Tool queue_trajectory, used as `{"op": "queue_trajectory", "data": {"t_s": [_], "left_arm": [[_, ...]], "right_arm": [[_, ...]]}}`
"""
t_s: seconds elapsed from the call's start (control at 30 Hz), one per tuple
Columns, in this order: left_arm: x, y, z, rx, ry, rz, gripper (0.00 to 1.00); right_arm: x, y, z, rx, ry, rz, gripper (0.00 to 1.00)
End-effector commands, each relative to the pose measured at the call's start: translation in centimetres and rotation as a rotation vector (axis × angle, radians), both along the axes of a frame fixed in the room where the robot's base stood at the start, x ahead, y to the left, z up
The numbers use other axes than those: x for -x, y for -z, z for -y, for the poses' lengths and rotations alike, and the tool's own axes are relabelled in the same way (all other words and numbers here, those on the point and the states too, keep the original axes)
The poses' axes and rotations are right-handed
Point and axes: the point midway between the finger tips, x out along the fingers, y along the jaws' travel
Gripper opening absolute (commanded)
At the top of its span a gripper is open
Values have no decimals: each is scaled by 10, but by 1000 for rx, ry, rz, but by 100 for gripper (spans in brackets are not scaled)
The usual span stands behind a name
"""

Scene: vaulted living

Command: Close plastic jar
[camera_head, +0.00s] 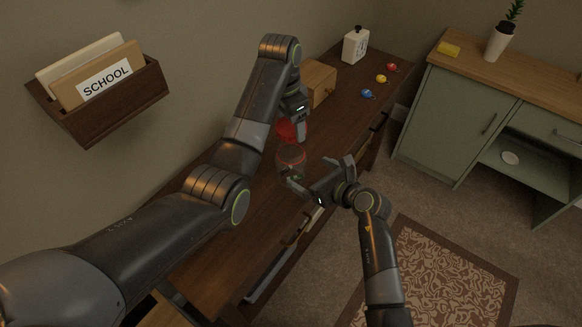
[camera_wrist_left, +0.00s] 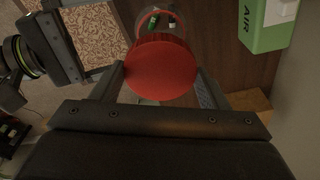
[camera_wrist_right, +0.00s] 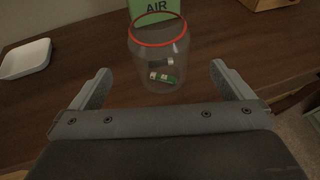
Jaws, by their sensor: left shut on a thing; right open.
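The clear plastic jar (camera_head: 291,165) stands upright on the dark wooden desk, its red-ringed mouth open. In the right wrist view the jar (camera_wrist_right: 158,62) holds small green and white items. My left gripper (camera_head: 297,128) is shut on the red lid (camera_head: 286,131), held apart from the jar, on its far side in the head view. In the left wrist view the round lid (camera_wrist_left: 160,72) sits between the fingers, partly covering the jar (camera_wrist_left: 160,18). My right gripper (camera_head: 319,174) is open and empty; in its own view the jar stands ahead, between the spread fingers.
A green box marked AIR (camera_wrist_left: 266,22) stands near the jar. A white tray (camera_wrist_right: 25,58) lies to the left in the right wrist view.

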Motion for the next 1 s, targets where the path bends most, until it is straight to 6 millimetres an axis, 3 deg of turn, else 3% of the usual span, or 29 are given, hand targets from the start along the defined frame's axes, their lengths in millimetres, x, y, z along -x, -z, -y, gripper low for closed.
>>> {"op": "queue_trajectory", "data": {"t_s": [0.5,1.0], "left_arm": [[0,0,0,0,-1,0,47],[0,0,0,0,-1,0,47]], "right_arm": [[-53,28,-44,0,-1,0,100],[-68,36,-56,0,1,0,100]]}}
